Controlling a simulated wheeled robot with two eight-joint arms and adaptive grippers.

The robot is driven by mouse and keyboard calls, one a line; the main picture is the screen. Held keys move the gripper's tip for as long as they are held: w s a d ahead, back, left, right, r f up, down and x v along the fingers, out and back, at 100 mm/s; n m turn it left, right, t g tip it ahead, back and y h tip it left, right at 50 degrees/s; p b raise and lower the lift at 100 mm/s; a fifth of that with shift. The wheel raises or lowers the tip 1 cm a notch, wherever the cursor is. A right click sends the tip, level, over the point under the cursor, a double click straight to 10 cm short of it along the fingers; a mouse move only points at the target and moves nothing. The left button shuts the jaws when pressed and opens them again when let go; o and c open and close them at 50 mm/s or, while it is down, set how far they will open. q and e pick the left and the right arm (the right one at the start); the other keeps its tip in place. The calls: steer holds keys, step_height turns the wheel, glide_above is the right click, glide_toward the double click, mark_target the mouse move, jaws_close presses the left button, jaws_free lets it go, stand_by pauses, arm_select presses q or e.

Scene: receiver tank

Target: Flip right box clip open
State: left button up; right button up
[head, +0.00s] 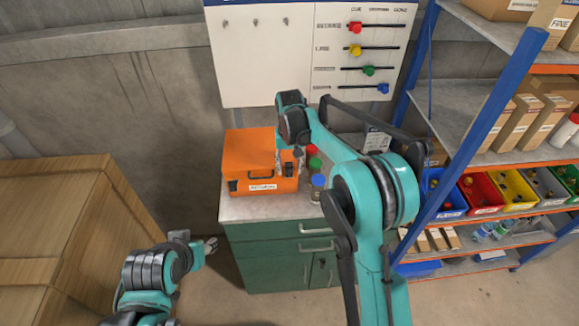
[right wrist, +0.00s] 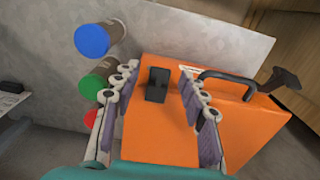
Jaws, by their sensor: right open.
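The orange box (head: 260,158) stands closed on the green cabinet, with its label and handle facing me. In the right wrist view the box (right wrist: 160,135) fills the lower middle. Its black right clip (right wrist: 157,85) lies between the fingers of my open right gripper (right wrist: 159,70); I cannot tell whether they touch it. In the head view my right gripper (head: 289,165) is at the box's right front and hides that clip. Beyond the handle (right wrist: 230,78), a dark piece (right wrist: 284,80) juts out, seemingly the left clip. My left gripper (head: 210,246) is low, in front of the cabinet, its fingers unclear.
Jars with blue (right wrist: 92,40), green (right wrist: 91,88) and red (right wrist: 91,117) lids stand close beside the box on the cabinet (head: 275,235). A wooden crate (head: 60,230) is at left, shelves with coloured bins (head: 481,190) at right. A slider board (head: 310,55) hangs behind.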

jaws_close()
steer(key=shift+s, duration=0.15)
steer(key=s+f+t+b, duration=0.5)
steer(key=t+b, duration=0.7)
steer(key=shift+s+b, duration=0.15)
steer(key=shift+b, duration=0.15)
stand_by(0.5)
